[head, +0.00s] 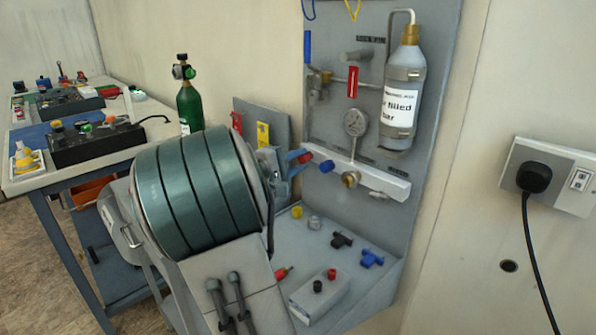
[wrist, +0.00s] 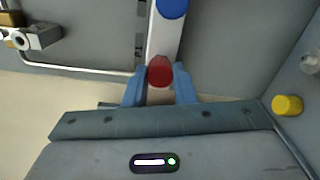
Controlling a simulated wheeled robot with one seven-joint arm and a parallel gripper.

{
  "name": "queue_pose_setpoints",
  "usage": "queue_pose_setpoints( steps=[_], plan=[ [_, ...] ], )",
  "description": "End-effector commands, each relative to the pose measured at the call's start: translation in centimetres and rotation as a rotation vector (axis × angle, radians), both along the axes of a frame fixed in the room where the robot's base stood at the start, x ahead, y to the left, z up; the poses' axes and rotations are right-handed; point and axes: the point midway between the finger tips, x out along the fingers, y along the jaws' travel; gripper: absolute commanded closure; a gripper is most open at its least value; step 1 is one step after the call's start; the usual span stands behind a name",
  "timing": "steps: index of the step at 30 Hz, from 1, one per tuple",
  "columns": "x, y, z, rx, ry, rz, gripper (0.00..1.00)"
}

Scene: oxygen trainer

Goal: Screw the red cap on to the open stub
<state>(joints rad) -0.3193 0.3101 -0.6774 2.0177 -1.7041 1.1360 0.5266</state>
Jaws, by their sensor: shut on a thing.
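My gripper (head: 297,163) has blue fingers and is shut on the red cap (head: 306,158), at the left end of the white manifold bar (head: 378,180). In the wrist view the red cap (wrist: 160,71) sits between the fingertips (wrist: 160,88), in line with the bar's near end. The open stub is not visible; the cap and fingers cover that end. I cannot tell whether the cap touches the stub or is threaded on it. A blue cap (head: 327,166) is on the bar just right of the red one.
A gauge (head: 355,122) and a labelled cylinder (head: 404,95) are on the grey panel above the bar. On the shelf below lie a yellow cap (head: 297,212), black and blue knobs (head: 372,259) and a small box (head: 320,297). A bench with a green bottle (head: 190,105) is at left.

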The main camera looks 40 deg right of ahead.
Motion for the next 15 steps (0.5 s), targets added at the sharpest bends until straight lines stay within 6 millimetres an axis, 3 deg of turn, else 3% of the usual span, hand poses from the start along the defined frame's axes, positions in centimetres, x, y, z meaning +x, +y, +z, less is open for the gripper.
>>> queue_pose_setpoints(
  steps=[6, 15],
  plan=[
    [0.00, 0.00, -0.34, 0.008, -0.100, 0.001, 0.96],
    [0.01, 0.01, -0.01, 0.010, -0.113, 0.001, 0.96]
  ],
)
